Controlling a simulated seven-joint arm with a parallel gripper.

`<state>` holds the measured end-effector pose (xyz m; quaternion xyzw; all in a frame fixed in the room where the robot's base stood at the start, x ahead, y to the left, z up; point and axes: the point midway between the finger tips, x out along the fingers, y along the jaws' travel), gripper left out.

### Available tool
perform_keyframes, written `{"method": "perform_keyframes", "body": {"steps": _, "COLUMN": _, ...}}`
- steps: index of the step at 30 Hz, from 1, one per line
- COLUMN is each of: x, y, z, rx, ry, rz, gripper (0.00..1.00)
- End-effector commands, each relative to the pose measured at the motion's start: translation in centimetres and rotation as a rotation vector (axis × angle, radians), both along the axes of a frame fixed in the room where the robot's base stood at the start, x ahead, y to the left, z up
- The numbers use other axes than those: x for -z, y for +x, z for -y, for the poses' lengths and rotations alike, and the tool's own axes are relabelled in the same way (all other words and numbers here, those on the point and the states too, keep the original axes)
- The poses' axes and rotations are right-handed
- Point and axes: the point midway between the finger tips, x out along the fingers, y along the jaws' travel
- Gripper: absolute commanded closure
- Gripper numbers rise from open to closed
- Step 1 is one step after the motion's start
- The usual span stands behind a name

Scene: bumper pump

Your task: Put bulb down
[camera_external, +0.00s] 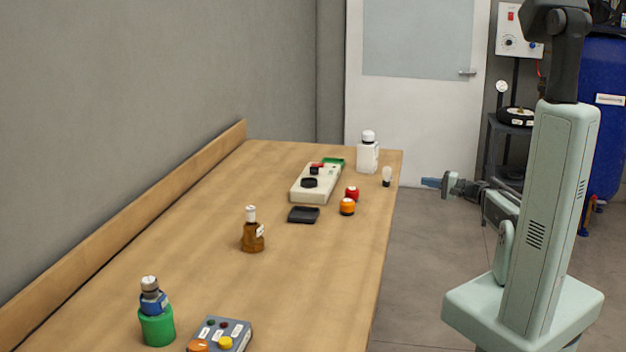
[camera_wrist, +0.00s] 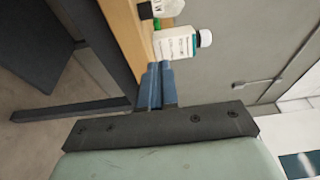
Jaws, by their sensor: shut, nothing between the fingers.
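A small white bulb (camera_external: 387,173) with a dark base stands upright on the wooden table (camera_external: 330,260), near its far right edge. My gripper (camera_external: 430,182) is off the table's right side, to the right of the bulb and apart from it. Its blue fingers point left toward the table. In the wrist view my gripper (camera_wrist: 157,72) has its blue fingers together, with nothing seen between them. I cannot clearly pick out the bulb in the wrist view.
A white bottle (camera_external: 368,156) stands behind the bulb; it also shows in the wrist view (camera_wrist: 180,42). A beige device (camera_external: 316,184), red button (camera_external: 352,194), orange button (camera_external: 347,207), black tray (camera_external: 303,215) and brown bottle (camera_external: 252,237) are on the table. The table's front middle is clear.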

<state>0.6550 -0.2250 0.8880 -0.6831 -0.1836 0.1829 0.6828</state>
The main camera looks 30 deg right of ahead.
Motion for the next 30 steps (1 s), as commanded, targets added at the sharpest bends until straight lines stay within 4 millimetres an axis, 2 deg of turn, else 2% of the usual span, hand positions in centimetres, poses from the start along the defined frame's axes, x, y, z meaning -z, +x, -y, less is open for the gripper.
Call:
{"method": "perform_keyframes", "body": {"steps": 14, "x": 0.0, "y": 6.8, "z": -3.9, "rx": -0.003, "ry": 0.001, "rz": -0.001, "gripper": 1.0}}
{"method": "perform_keyframes", "body": {"steps": 21, "x": 0.0, "y": 7.1, "z": -6.6, "rx": -0.002, "ry": -0.001, "rz": -0.001, "gripper": 1.0}}
{"method": "perform_keyframes", "body": {"steps": 30, "x": 0.0, "y": 7.4, "z": -7.6, "rx": 0.0, "ry": 0.0, "rz": -0.001, "gripper": 1.0}}
